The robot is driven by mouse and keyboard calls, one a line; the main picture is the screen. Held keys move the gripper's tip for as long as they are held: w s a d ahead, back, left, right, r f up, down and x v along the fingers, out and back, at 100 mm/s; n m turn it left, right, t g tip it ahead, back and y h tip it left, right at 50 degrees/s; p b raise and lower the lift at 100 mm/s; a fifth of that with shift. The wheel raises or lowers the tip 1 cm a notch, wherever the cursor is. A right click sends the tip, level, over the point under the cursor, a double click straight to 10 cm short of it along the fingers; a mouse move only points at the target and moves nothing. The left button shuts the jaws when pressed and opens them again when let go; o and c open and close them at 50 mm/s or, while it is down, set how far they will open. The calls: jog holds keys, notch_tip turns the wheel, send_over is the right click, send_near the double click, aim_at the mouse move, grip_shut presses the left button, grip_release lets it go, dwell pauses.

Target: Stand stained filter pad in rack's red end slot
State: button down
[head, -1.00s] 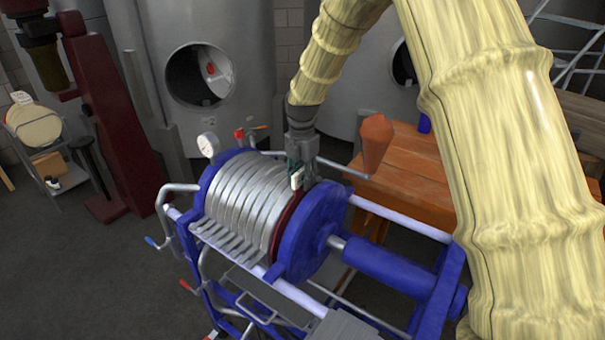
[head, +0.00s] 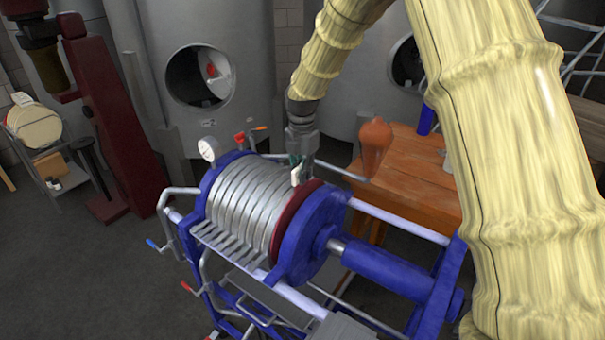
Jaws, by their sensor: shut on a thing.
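The stained filter pad (head: 281,222) is a dark red disc. It stands upright between the silver plates and the blue end plate of the filter press, and its upper edge shows at the top. My gripper (head: 301,175) points down from above and is shut at the pad's top edge; the fingertips are small and partly hidden. Most of the pad's face is hidden by the blue end plate. A rack-like stand (head: 50,168) at the far left holds round cream pads (head: 36,126); I cannot make out a red end slot on it.
The filter press has silver plates (head: 240,205), a blue end plate (head: 312,235), side rails and projecting handles. A dark red column (head: 112,130) stands between press and stand. A wooden table (head: 415,175) is behind right. Grey floor (head: 90,275) is clear at front left.

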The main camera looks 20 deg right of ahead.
jog(key=shift+r+p, duration=3.3)
jog(key=shift+r, duration=2)
notch_tip(320, 180, up, 13)
jog(key=shift+r, duration=0.1)
notch_tip(320, 180, up, 13)
jog(key=shift+r, duration=0.15)
dwell(0.5)
dwell(0.8)
